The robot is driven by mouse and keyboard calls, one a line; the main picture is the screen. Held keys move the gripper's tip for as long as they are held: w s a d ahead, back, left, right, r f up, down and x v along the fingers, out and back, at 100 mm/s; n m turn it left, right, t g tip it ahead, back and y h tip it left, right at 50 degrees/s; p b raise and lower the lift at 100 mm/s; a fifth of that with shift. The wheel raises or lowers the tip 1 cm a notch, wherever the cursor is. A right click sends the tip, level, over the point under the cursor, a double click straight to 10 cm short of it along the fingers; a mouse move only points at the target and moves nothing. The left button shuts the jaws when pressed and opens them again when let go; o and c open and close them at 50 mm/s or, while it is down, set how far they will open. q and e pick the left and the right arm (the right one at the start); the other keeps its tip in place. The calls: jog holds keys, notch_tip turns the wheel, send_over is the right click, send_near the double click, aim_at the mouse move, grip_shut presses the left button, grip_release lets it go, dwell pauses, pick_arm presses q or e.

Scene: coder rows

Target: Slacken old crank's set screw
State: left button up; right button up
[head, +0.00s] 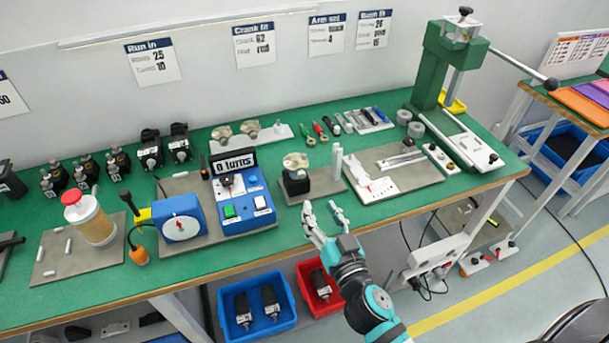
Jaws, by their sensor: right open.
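A round metal piece (296,161), which looks like the crank, sits on top of a black block (298,184) on a small grey mat at the middle of the green bench. Its set screw is too small to make out. Several hand tools lie behind it, among them a green-handled one (308,138) and a red-handled one (319,130). My right gripper (324,217) is open and empty at the bench's front edge, in front of the black block and apart from it. My left gripper is not in view.
A blue tester with a display (233,162) stands left of the block. A grey mat with a white fixture (375,188) lies to the right, and a green press (433,70) stands behind. Blue (257,330) and red (315,309) bins sit below the bench.

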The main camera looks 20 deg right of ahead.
aim_at(302, 176)
jog(key=w+p, duration=0.1)
jog(key=w, duration=0.9)
jog(key=shift+w+a+p, duration=0.2)
jog(key=shift+w+p, duration=0.15)
grip_shut()
